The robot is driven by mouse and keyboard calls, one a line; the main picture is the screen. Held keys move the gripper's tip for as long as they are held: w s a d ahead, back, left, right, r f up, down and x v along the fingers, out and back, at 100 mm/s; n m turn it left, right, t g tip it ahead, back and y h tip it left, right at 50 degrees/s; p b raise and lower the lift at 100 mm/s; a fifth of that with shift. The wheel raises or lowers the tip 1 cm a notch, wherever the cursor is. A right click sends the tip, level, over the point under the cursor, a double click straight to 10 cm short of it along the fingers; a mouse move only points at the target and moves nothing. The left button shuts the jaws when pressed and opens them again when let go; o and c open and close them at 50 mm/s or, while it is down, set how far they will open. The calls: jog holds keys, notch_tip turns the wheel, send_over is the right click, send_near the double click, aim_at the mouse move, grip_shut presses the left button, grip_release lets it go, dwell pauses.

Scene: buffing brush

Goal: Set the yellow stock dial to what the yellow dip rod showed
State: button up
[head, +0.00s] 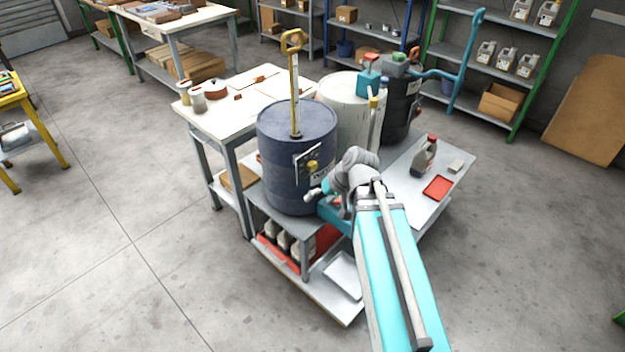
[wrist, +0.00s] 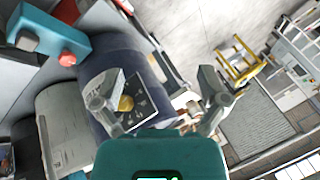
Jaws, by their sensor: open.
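The yellow stock dial is a yellow knob (head: 313,165) on a dark plate on the front of the dark blue drum (head: 285,160). The knob also shows in the wrist view (wrist: 126,103), next to the left finger. The plate's marks are too small to read. The yellow dip rod (head: 294,85) stands upright in the drum's top, its loop handle uppermost. A pale strip runs along it, but I cannot read a level. My gripper (wrist: 160,82) is open and empty, in front of the drum near the dial. My arm partly hides it in the head view.
A white drum (head: 340,95) and a black drum (head: 398,120) stand behind. A dark bottle (head: 424,158) and a red tray (head: 437,187) are on the bench to the right. A white-topped table (head: 225,120) stands at the left.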

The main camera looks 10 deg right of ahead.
jog(key=w+d+f+t+y+b, duration=0.2)
jog(key=w+f+t+y+b, duration=0.3)
jog(key=b, duration=0.6)
jog(key=m+t+b, duration=0.2)
jog(key=t+b, duration=0.4)
jog(key=b, duration=0.6)
send_near(314, 168)
jog(key=v, duration=0.3)
jog(key=shift+s+f, duration=0.15)
jog(key=shift+f, duration=0.05)
jog(key=x, duration=1.3)
jog(key=shift+w+a+r, duration=0.1)
jog(key=shift+w+r, duration=0.05)
jog(key=shift+w, duration=0.25)
jog(key=c, duration=1.1)
jog(key=shift+c, duration=0.2)
